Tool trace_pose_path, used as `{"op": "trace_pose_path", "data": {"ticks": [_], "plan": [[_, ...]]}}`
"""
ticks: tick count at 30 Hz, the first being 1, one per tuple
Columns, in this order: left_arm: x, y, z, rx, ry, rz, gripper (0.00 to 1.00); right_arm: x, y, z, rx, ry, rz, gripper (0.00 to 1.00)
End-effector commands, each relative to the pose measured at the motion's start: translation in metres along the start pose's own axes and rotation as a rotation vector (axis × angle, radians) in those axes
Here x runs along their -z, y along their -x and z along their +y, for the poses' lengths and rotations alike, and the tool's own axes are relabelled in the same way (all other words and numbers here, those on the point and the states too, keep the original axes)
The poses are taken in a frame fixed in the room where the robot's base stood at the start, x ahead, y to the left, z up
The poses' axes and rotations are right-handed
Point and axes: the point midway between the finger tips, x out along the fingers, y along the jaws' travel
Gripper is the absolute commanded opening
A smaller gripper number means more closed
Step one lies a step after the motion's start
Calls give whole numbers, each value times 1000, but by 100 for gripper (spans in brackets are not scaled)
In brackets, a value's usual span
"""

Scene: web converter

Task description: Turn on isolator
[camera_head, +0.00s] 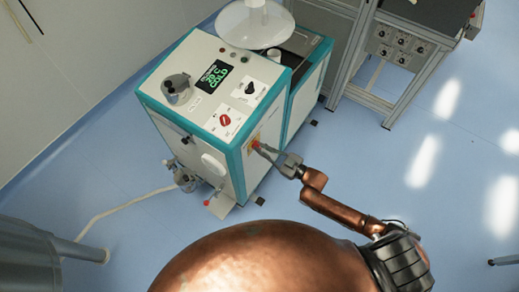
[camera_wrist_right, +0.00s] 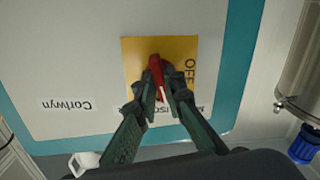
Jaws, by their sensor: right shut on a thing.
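The isolator is a red rotary handle (camera_wrist_right: 156,72) on a yellow plate (camera_wrist_right: 140,50) on the machine's white panel. The word OFF shows beside the handle in the right wrist view. The red and yellow isolator (camera_head: 255,144) also shows on the machine's side in the head view. My right gripper (camera_head: 265,149) reaches it from the right. In the right wrist view my right gripper (camera_wrist_right: 160,85) is shut on the red handle, a finger on each side. The fingers hide part of the plate and its lettering. My left gripper is not in view.
The white and teal machine (camera_head: 190,125) has a green display (camera_head: 214,77), a red knob (camera_head: 225,120) and a black knob (camera_head: 250,88) on top. A control panel (camera_head: 397,40) stands at the back right. Blue floor (camera_head: 350,165) is clear right of the machine.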

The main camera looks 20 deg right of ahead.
Motion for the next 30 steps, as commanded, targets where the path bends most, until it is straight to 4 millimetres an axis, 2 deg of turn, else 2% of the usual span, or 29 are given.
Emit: {"op": "trace_pose_path", "data": {"ticks": [9,19,20,21,27,30], "plan": [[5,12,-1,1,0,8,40,1,0,-1,2,-234,-1,0],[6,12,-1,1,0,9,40,-1,1,-2,1,-259,-1,0],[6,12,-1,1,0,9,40,-1,1,-2,2,-259,-1,11],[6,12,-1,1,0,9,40,-1,1,-2,1,-259,-1,14],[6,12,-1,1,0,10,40,0,0,-1,1,-257,-1,27],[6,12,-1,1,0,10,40,0,0,-1,1,-257,-1,27]]}}
